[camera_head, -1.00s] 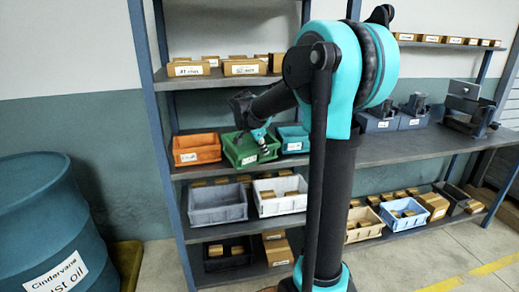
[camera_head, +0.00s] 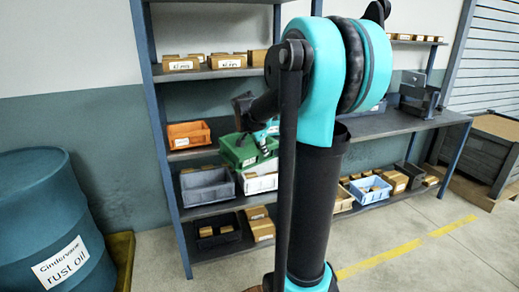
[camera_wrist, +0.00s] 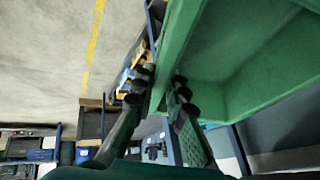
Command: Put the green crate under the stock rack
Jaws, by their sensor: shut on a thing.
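The green crate (camera_head: 240,154) hangs from my gripper in front of the stock rack, to the right of the orange crate, partly covering the white crate below. My arm hides part of it. The stock rack (camera_head: 163,140) has blue posts and dark shelves. My gripper (camera_head: 262,143) is small and dark in the head view. In the wrist view my gripper (camera_wrist: 160,92) is shut on a wall of the green crate (camera_wrist: 245,65), with dark finger pads on both sides. The crate fills the upper right there.
An orange crate (camera_head: 188,134) stands on the middle shelf. Grey (camera_head: 207,187) and white (camera_head: 262,182) crates stand on the shelf below. A blue oil drum (camera_head: 45,215) is at the left. Floor in front of the rack (camera_head: 160,262) is clear.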

